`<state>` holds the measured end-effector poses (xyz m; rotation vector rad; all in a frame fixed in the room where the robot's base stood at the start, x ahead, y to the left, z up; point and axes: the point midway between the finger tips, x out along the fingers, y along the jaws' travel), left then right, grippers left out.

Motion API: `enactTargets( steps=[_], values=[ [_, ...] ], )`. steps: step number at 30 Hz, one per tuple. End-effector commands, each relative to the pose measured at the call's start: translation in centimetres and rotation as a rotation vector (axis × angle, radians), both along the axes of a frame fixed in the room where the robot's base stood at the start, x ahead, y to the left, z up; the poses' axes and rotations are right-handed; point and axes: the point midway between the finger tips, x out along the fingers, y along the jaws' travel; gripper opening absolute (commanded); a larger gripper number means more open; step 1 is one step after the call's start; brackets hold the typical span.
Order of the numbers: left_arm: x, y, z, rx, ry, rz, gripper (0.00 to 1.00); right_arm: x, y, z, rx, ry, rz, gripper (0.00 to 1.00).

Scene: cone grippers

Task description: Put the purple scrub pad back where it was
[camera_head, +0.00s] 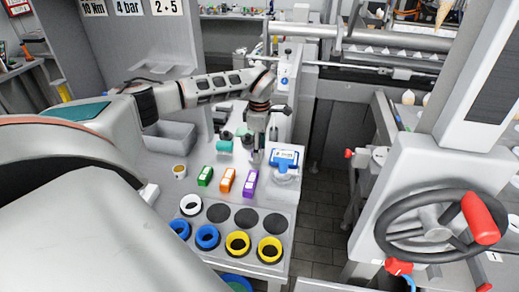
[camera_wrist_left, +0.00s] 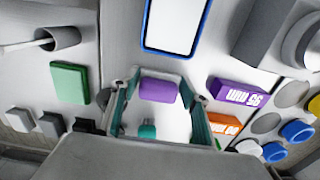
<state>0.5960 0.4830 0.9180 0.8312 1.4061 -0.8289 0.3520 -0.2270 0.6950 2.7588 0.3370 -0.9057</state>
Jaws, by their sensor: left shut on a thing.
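The purple scrub pad (camera_wrist_left: 159,90) shows in the left wrist view between the two fingers of my left gripper (camera_wrist_left: 158,95), which is shut on it. In the head view my left gripper (camera_head: 257,157) points down over the worktop, just behind the purple block. The pad cannot be made out there. My right gripper is not in view.
Purple (camera_head: 249,183), orange (camera_head: 227,180) and green (camera_head: 205,176) blocks stand in front of the gripper. A blue-framed white panel (camera_head: 285,157) is close on its right. A rack (camera_head: 206,234) with coloured rings lies at the front. A grey bin (camera_head: 170,138) stands left.

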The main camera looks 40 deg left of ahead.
Motion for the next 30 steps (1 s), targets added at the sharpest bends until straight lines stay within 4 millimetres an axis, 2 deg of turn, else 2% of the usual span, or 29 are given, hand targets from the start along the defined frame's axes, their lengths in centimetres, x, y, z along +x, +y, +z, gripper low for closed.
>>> enactTargets(
  steps=[6, 7, 8, 9, 20, 25, 30],
  values=[
    [0.0, 0.0, -0.4, 0.001, 0.0, -0.001, 0.28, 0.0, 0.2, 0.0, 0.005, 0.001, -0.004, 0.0],
    [0.0, 0.0, -0.3, 0.0, 0.0, -0.001, 0.53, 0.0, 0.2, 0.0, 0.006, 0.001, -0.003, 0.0],
    [0.0, 0.0, -0.3, 0.0, 0.0, -0.001, 0.61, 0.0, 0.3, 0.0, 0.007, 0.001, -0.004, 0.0],
    [0.0, 0.0, -0.3, 0.0, 0.0, -0.001, 0.62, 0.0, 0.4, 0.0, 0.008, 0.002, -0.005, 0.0],
    [0.0, 0.0, 0.0, 0.0, 0.0, -0.001, 0.62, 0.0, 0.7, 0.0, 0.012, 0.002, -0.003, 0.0],
    [0.1, 0.0, 2.0, 0.0, -0.004, -0.001, 0.62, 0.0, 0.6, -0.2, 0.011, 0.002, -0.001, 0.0],
    [0.1, 0.1, 5.6, 0.001, -0.006, 0.001, 0.62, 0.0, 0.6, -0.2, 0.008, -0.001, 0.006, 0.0]
  ],
)
